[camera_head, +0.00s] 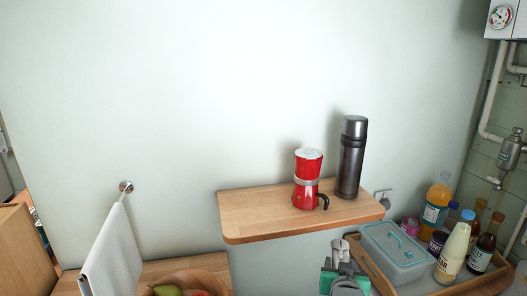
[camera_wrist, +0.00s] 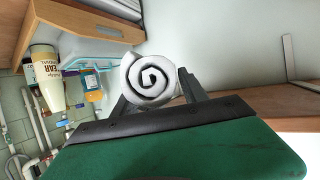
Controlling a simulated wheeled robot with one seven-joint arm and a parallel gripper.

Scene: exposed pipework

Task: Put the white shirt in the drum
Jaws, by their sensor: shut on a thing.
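A white rolled cloth, which looks like the white shirt (camera_wrist: 150,78), shows its spiral end in the wrist view. It sits between the two grey fingers of my gripper (camera_wrist: 154,88), which is shut on it. In the head view my gripper (camera_head: 341,262) is at the bottom edge, below the wooden shelf and left of the tray. The shirt is hard to make out there. No drum shows in either view.
The wooden shelf (camera_head: 260,213) holds a red moka pot (camera_head: 307,180) and a dark flask (camera_head: 351,158). A wooden tray (camera_head: 368,270) holds a teal-lidded box (camera_head: 395,250) and several bottles. A pale cloth (camera_head: 112,252) hangs on a hook at left, near a fruit bowl (camera_head: 200,278).

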